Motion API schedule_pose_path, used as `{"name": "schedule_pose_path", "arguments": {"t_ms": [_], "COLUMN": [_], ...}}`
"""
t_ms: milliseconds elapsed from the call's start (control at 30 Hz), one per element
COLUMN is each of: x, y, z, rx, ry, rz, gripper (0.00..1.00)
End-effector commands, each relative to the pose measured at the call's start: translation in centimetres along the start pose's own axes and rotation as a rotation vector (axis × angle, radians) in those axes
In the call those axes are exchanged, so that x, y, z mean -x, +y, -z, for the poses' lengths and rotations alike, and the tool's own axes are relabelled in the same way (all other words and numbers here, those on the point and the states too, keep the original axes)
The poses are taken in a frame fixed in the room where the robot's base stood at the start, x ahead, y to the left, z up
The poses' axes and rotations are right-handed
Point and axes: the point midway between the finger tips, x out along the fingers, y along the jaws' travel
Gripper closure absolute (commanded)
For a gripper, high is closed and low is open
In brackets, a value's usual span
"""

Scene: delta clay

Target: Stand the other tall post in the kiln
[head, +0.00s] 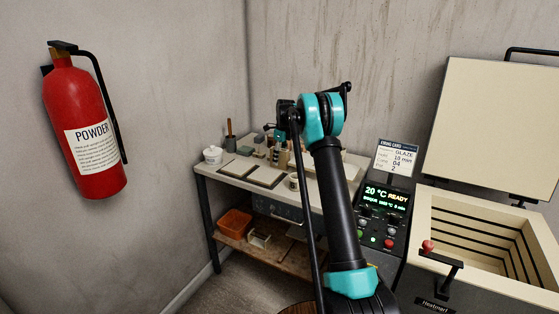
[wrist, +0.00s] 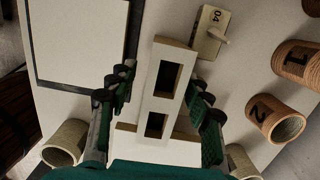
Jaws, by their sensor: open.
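The open kiln (head: 440,210) stands at the right in the head view, and no post shows in the visible part of its stepped chamber. My gripper (wrist: 160,85) is open above the worktable. Its fingers are on either side of a cream block (wrist: 152,72) with two dark square openings, with gaps at both sides. I cannot tell whether this block is the tall post. Small tan upright pieces (head: 283,159) show on the table beneath my gripper in the head view, partly hidden by my arm.
The wrist view shows brown ribbed cylinders (wrist: 262,110), cream cylinders (wrist: 62,140), an "04" plaque (wrist: 210,45) and a pale board (wrist: 80,40) around the block. The kiln lid (head: 495,130) is raised. A control box (head: 383,215) stands between table (head: 212,174) and kiln.

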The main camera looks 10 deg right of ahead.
Motion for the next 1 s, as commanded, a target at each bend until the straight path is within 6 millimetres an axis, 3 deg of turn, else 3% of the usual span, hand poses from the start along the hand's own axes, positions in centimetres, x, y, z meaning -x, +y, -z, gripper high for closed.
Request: {"name": "schedule_pose_path", "arguments": {"t_ms": [167,533,1000], "x": [0.02,0.04,0.55], "y": [0.00,0.00,0.01], "z": [0.00,0.00,-0.06], "rx": [0.000,0.000,0.000], "ry": [0.000,0.000,0.000], "rz": [0.000,0.000,0.000], "gripper": [0.53,0.98,1.00]}}
